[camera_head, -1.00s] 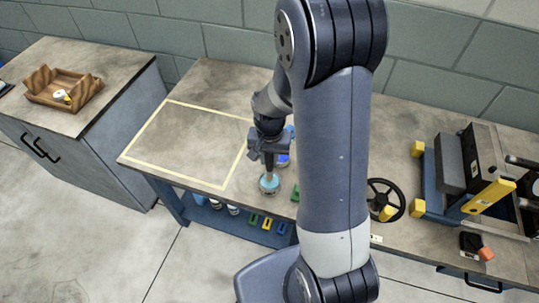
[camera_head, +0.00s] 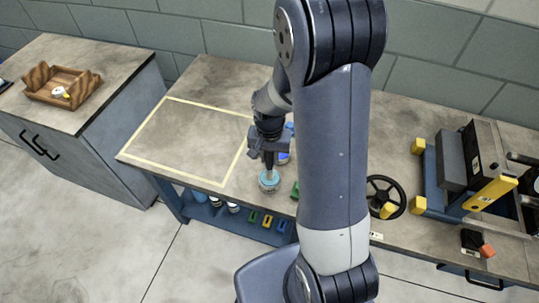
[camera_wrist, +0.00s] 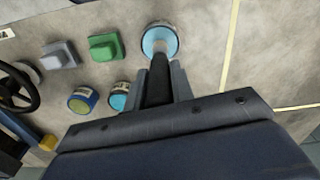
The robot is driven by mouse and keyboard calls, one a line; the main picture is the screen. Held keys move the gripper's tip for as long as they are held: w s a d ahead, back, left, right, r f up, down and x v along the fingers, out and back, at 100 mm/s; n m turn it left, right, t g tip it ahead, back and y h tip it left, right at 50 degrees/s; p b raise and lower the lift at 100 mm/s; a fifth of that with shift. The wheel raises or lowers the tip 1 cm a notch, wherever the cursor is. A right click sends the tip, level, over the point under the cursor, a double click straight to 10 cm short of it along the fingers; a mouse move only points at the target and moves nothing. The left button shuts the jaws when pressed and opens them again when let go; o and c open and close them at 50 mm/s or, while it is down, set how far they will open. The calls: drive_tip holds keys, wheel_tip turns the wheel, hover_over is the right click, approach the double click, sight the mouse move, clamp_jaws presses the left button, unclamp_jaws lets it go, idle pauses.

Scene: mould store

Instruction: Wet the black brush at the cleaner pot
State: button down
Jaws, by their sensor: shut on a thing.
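My gripper (camera_head: 262,154) is shut on the black brush (camera_wrist: 157,85), seen as a dark shaft between the fingers in the wrist view. The brush points down at an open pot of light blue liquid (camera_head: 268,184), which stands near the front edge of the bench. The pot also shows in the wrist view (camera_wrist: 152,40), with the brush's lower end at its near rim or inside it. I cannot tell how deep the bristles reach. I cannot read the pot's label, but it looks like the cleaner pot.
In the wrist view, a green block (camera_wrist: 104,47), a grey block (camera_wrist: 60,55), a blue-and-yellow pot (camera_wrist: 82,99) and a light blue pot (camera_wrist: 118,97) stand close by. A black handwheel (camera_head: 385,196) is further right. The taped rectangle (camera_head: 160,148) on the left is empty.

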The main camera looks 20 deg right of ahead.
drive_tip(key=shift+s+f+b, duration=0.1)
drive_tip(key=shift+f+b, duration=0.4)
drive_tip(key=shift+f, duration=0.05)
idle(1.3)
drive_tip(key=shift+r+p, duration=2.65)
drive_tip(key=shift+r, duration=0.95)
drive_tip(key=shift+f, duration=0.1)
